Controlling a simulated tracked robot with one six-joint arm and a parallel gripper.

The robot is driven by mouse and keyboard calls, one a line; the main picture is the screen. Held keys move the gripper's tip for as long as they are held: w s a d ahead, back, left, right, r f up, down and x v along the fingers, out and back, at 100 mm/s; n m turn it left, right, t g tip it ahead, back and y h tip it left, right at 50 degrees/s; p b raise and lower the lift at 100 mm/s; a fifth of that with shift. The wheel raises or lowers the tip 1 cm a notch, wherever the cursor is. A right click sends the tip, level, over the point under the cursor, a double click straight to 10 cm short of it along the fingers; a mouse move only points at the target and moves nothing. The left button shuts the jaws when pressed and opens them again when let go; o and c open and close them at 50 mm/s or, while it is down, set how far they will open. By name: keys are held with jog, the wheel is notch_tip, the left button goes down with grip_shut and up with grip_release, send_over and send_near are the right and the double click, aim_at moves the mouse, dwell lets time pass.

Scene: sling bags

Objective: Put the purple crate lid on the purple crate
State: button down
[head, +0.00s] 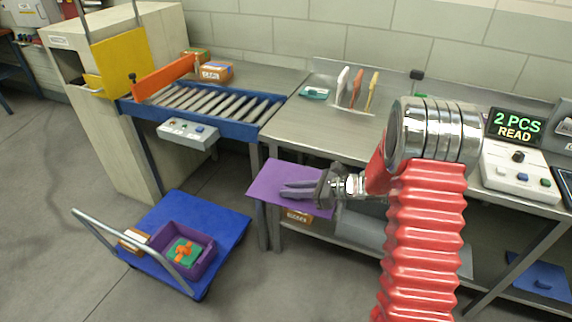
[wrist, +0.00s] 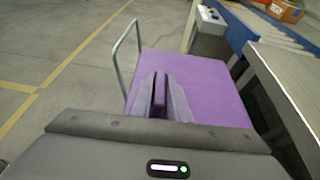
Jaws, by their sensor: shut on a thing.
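The purple crate lid (head: 268,178) is a flat purple panel held in the air in front of the steel table. It also shows in the wrist view (wrist: 200,80), where it fills the middle and hides what lies below it. My gripper (head: 290,190) is shut on the lid, with its grey fingers along a raised purple grip (wrist: 159,92). The purple crate (head: 205,262) stands open on the blue cart at the lower left in the head view. A green and orange item (head: 182,252) lies inside it. The lid is up and to the right of the crate, apart from it.
The blue cart (head: 228,226) has a metal handle (head: 130,247) on its left, and a small cardboard box (head: 134,239) beside the crate. The roller conveyor (head: 210,100) and steel table (head: 290,130) stand behind. A control box (head: 187,133) juts from the conveyor above the cart.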

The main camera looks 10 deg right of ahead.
jog(key=s+d+f+m+t, duration=0.1)
jog(key=s+f, duration=0.2)
jog(key=s, duration=0.5)
jog(key=shift+d+f+h, duration=0.15)
jog(key=shift+f+h, duration=0.15)
jog(key=shift+f, duration=0.05)
jog(key=shift+s, duration=0.1)
